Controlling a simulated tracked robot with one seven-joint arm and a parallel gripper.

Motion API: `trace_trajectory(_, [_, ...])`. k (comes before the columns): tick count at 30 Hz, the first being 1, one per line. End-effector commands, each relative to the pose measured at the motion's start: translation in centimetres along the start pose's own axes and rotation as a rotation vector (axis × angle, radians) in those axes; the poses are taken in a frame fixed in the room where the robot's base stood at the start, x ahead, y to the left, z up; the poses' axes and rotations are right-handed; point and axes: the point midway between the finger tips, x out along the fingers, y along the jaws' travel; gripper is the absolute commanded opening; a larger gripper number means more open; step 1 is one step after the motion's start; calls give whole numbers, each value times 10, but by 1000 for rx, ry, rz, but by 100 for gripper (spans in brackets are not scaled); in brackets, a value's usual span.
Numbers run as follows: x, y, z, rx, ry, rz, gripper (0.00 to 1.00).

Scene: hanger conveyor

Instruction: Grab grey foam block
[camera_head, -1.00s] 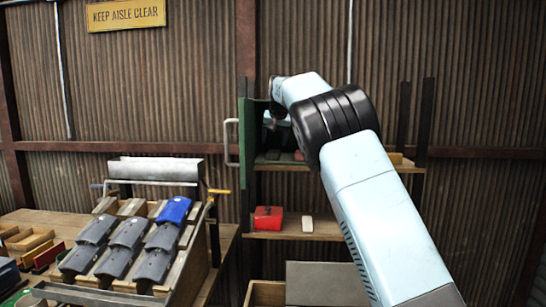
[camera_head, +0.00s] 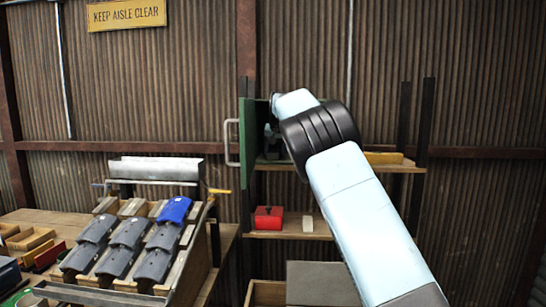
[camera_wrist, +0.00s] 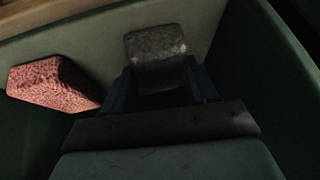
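The grey foam block (camera_wrist: 156,44) lies inside a green-walled cabinet in the wrist view, just beyond my fingertips and roughly centred between them. My gripper (camera_wrist: 160,72) is open, with its two dark fingers apart and the block's near end close to the gap. I cannot tell whether the fingers touch it. In the head view my gripper (camera_head: 272,138) is small and dark at the cabinet opening, partly hidden by my arm. The grey block is not distinguishable there.
A reddish block (camera_wrist: 52,82) lies left of the grey one. The green cabinet door (camera_head: 248,142) stands open at the left. A yellow piece (camera_head: 383,158) lies on the upper shelf. A red box (camera_head: 268,217) and a pale block (camera_head: 308,223) rest on the shelf below.

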Motion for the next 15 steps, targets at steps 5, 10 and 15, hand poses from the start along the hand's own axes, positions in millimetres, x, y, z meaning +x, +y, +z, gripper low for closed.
trace_trajectory(5, [0,0,0,0,0,0,32])
trace_trajectory(10, [0,0,0,0,0,0,28])
trace_trajectory(15, [-1,0,-1,-1,0,0,28])
